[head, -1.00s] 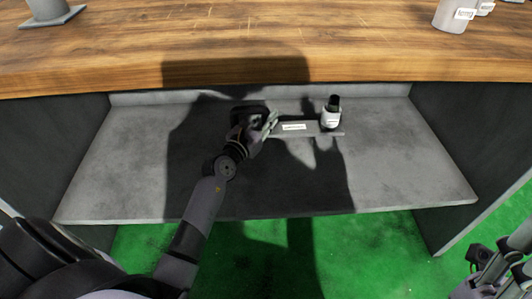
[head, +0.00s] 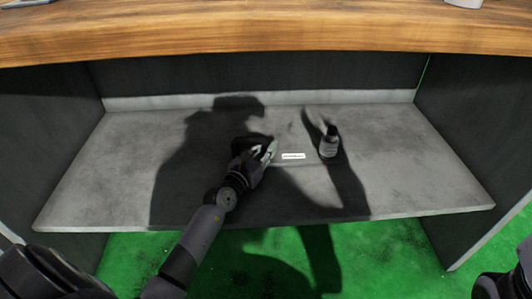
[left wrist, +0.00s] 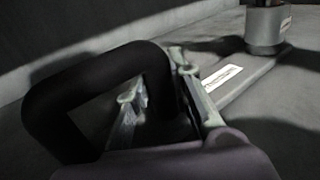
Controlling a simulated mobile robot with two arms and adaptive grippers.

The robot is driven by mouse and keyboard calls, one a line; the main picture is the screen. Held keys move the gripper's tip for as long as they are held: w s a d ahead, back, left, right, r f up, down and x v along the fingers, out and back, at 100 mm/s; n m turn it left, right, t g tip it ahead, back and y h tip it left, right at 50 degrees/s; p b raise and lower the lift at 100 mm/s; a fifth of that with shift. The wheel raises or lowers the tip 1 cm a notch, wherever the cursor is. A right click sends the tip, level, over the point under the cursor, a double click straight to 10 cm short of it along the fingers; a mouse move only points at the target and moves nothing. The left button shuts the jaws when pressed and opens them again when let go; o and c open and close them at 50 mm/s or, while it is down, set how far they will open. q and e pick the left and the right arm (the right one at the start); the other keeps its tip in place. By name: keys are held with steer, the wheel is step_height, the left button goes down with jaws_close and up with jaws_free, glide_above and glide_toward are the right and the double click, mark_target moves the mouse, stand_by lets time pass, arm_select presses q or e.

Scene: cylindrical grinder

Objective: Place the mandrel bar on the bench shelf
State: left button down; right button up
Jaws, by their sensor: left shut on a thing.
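The mandrel bar (head: 310,159) is a flat grey bar with a white label, over the middle of the grey bench shelf (head: 420,165). In the left wrist view the bar (left wrist: 245,80) runs to the upper right from my left gripper (left wrist: 160,90), low over the shelf. Whether it touches the shelf is hard to tell. At the lower right only a dark part of my right arm or gripper shows, no fingertips.
A grey labelled cylinder with a black top (head: 329,146) stands upright at the bar's right end; whether it is joined to the bar is unclear. The wooden bench top (head: 260,35) overhangs behind, with dark side panels at both ends. Both shelf sides are clear.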

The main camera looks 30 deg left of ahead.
arm_select(q)
steer(key=shift+r, duration=0.25)
steer(key=c, duration=1.8)
jaws_free()
steer(key=shift+f, duration=0.25)
steer(key=shift+c, duration=0.2)
steer(key=o, duration=0.4)
steer(key=shift+s, duration=0.1)
